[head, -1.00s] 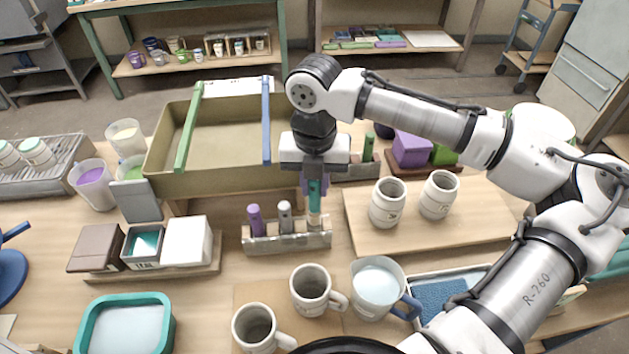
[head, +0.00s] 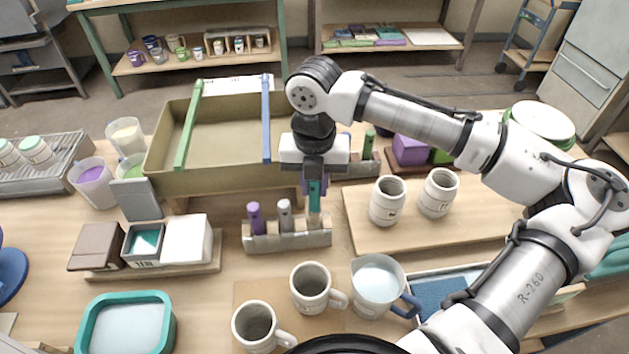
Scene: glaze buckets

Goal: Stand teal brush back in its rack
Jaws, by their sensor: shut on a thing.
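The teal brush (head: 314,194) is upright in my gripper (head: 314,186), which is shut on its upper part. Its pale lower part reaches down to the right end of the grey brush rack (head: 288,242). I cannot tell whether its tip is inside the right slot or just above it. A purple brush (head: 255,218) stands in the left of the rack and a grey-white brush (head: 285,215) stands in its middle.
A large olive bin (head: 222,178) with a green bar and a blue bar stands behind the rack. Two speckled cups (head: 387,203) stand on a board at right. Mugs (head: 312,288) and a pitcher (head: 377,285) stand in front. A second rack (head: 360,168) with a green brush is behind.

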